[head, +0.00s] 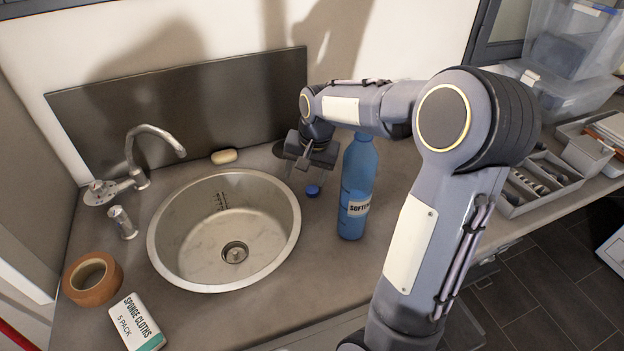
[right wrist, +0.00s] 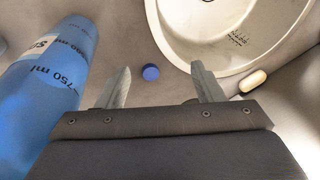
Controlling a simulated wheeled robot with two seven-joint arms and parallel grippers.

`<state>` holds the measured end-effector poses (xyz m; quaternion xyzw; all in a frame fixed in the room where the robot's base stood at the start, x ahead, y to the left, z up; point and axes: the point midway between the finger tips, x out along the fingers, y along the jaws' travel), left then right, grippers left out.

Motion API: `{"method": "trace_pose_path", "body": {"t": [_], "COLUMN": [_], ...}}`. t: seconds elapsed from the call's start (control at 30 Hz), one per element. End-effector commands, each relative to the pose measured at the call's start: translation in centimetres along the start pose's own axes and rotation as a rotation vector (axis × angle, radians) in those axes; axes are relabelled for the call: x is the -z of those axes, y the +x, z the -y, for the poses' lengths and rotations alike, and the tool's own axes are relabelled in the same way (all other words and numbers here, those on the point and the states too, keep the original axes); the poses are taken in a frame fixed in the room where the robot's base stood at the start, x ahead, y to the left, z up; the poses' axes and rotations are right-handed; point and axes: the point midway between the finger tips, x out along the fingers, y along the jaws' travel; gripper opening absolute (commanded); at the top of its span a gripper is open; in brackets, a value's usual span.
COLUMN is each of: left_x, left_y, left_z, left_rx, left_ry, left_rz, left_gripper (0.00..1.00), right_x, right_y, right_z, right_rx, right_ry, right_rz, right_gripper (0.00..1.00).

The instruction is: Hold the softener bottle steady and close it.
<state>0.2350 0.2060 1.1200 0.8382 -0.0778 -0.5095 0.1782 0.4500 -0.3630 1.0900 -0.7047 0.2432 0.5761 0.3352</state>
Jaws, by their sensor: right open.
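The blue softener bottle (head: 356,190) stands upright on the counter to the right of the sink; its top is partly hidden behind my right arm. It also shows at the left of the right wrist view (right wrist: 45,95). A small blue cap (head: 313,190) lies on the counter between the sink and the bottle. In the right wrist view the cap (right wrist: 151,72) lies beyond and between the fingertips. My right gripper (head: 305,178) is open and empty, pointing down above the counter near the cap, apart from the bottle. My left gripper is not in view.
A round metal sink (head: 190,284) with a tap (head: 150,150) lies left of the bottle. A soap bar (head: 224,156) sits behind it. Brown tape (head: 93,279) and a sponge cloths pack (head: 136,325) lie at front left. A grey cutlery tray (head: 540,185) is at right.

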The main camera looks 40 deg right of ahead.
Motion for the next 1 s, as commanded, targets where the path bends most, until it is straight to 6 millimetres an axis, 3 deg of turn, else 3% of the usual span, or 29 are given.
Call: {"method": "trace_pose_path", "body": {"t": [0.1,0.2,0.33,0.77,1.0], "left_x": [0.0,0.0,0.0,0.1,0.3], "left_y": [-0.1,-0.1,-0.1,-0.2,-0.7], "left_z": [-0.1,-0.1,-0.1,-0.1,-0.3], "left_rx": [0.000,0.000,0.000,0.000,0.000], "left_ry": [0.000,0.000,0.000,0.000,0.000], "left_rz": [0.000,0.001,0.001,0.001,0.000], "left_gripper": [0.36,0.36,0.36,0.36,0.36], "right_x": [4.0,6.3,8.0,8.5,8.5], "right_y": [3.9,6.5,8.4,9.1,11.2], "right_z": [-0.1,-0.3,-0.5,-0.6,-1.1], "right_rx": [-0.101,-0.164,-0.211,-0.226,-0.227], "right_ry": [0.101,0.166,0.213,0.228,0.228], "right_rz": [-0.013,-0.033,-0.053,-0.061,-0.058], "right_gripper": [0.61,0.61,0.61,0.61,0.61]}}
